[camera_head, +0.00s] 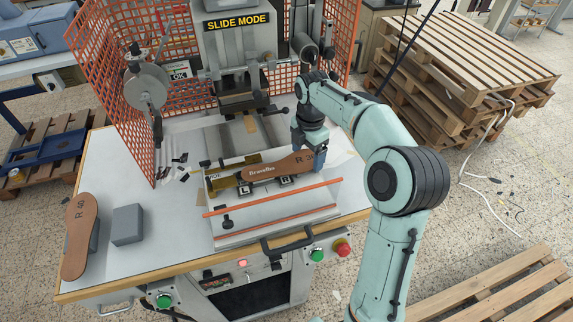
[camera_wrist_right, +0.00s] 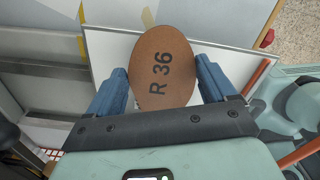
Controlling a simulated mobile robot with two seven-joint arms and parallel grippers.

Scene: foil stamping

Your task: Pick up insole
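My right gripper (camera_head: 316,158) is at the right, heel end of this insole. In the right wrist view its two blue fingers (camera_wrist_right: 160,72) stand apart on either side of the heel, with narrow gaps. A second brown insole (camera_head: 78,235), marked "R" and a number, rests at the left of the table, partly over a grey block. My left gripper is not in view.
The stamping machine (camera_head: 237,45) stands behind the plate, flanked by orange mesh guards (camera_head: 100,60). A grey block (camera_head: 127,224) sits on the table's left. An orange bar (camera_head: 272,197) and black handle (camera_head: 288,245) lie in front of the insole.

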